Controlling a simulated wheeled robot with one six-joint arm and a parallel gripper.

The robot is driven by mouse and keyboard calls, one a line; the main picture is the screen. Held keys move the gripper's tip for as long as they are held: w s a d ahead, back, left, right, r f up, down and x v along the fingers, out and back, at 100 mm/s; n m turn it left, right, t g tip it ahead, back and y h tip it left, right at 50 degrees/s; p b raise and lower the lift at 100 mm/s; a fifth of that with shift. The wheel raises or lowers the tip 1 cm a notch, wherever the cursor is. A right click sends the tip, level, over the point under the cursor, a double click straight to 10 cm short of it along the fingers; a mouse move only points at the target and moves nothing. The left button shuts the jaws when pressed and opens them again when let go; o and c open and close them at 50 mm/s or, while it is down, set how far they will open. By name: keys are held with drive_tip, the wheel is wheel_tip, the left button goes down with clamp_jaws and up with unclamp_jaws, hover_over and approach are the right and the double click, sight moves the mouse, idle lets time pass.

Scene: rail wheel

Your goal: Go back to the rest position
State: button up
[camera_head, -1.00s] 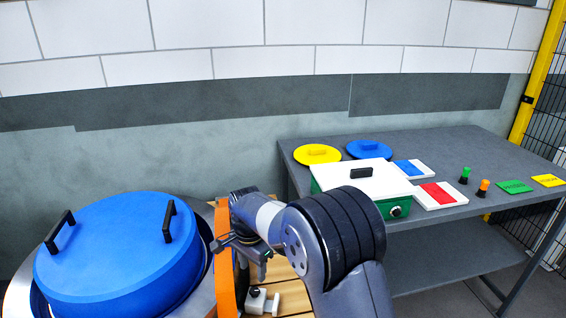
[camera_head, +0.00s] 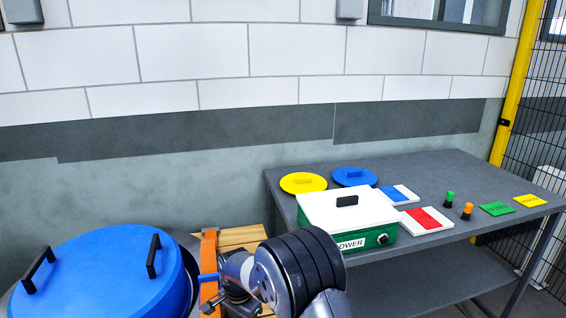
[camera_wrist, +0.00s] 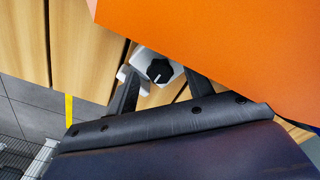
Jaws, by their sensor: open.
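My gripper (camera_wrist: 158,95) is open in the wrist view, its two dark fingers apart with nothing held between them. Beyond the fingers is a white fitting with a black knob (camera_wrist: 160,70), over wooden slats (camera_wrist: 75,45). A flat orange part (camera_wrist: 230,50) fills the upper right of the wrist view, close to the right finger. In the head view the orange band (camera_head: 208,265) stands upright beside the large blue lid (camera_head: 105,280). My arm is folded low at the bottom centre there, and its end is partly hidden beside the orange band.
A grey table (camera_head: 430,170) stands at the right. On it are a white-topped green power box (camera_head: 345,215), a yellow disc (camera_head: 303,182), a blue disc (camera_head: 353,176), red and blue panels, small buttons and cards. A yellow post (camera_head: 515,85) and mesh fence stand far right.

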drive_tip(key=shift+m, duration=0.3)
wheel_tip(320, 180, up, 10)
wheel_tip(320, 180, down, 10)
drive_tip(key=shift+f, duration=0.1)
drive_tip(key=n+p, duration=0.2)
drive_tip(key=n, duration=0.3)
drive_tip(key=shift+n, duration=0.3)
drive_tip(key=n+p, duration=0.1)
drive_tip(key=n, duration=0.2)
drive_tip(key=n+p, duration=0.1)
drive_tip(key=shift+r+n+p, duration=0.25)
drive_tip(key=shift+n+p, duration=0.05)
drive_tip(key=shift+p, duration=0.05)
drive_tip(key=n+p, duration=0.5)
drive_tip(key=shift+r, duration=0.1)
drive_tip(key=n+p, duration=0.4)
drive_tip(key=shift+r, duration=0.2)
